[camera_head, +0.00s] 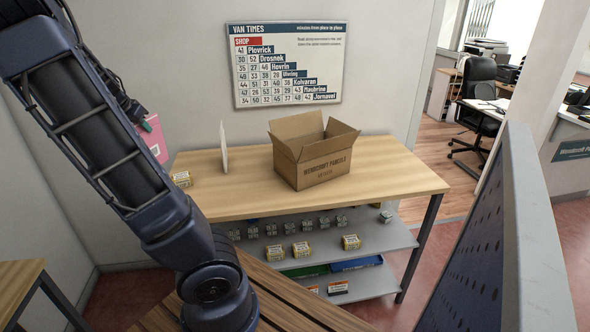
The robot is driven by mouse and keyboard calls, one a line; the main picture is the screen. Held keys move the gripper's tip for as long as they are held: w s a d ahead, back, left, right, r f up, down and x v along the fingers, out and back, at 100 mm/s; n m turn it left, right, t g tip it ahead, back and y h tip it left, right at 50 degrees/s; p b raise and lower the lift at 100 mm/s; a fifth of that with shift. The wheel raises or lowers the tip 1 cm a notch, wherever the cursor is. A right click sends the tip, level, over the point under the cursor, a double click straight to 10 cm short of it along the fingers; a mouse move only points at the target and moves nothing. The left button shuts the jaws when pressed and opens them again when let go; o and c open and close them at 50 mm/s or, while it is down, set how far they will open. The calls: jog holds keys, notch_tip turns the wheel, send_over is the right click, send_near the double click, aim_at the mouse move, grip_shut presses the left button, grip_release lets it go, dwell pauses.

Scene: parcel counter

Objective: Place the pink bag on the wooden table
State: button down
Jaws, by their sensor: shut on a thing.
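The pink bag (155,139) is in the left part of the view, in front of the wall and above the left end of a table. Only its right part shows; my arm hides the rest. My gripper (138,116), dark and mostly hidden behind my arm, is shut on the top of the pink bag and holds it up. The wooden table (400,177) has a light wood top, dark legs and grey shelves beneath. Another light wooden tabletop (18,280) shows at the lower left.
An open cardboard box (322,166) stands mid-table. The tabletop's right end is clear. Slatted wood (275,300) lies in front; a blue perforated panel (490,245) stands right.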

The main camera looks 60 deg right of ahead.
jog(key=s+d+r+m+g+y, duration=0.1)
jog(key=s+d+r+m+g, duration=0.2)
jog(key=s+d, duration=0.45)
jog(key=s+d+r+m+g, duration=0.15)
jog(key=s+d+m, duration=0.35)
jog(key=s, duration=0.6)
jog(key=s+d+r+m+g+y, duration=0.1)
jog(key=s+d+r+m+g, duration=0.15)
jog(key=s+d+m, duration=0.55)
notch_tip(320, 180, down, 19)
jog(key=s+a+n, duration=0.1)
jog(key=a+n, duration=0.1)
jog(key=n, duration=0.1)
jog(key=shift+s, duration=0.35)
jog(key=c, duration=1.5)
grip_release()
jog(key=shift+r, duration=0.1)
jog(key=v, duration=1.2)
jog(key=shift+s+a, duration=0.2)
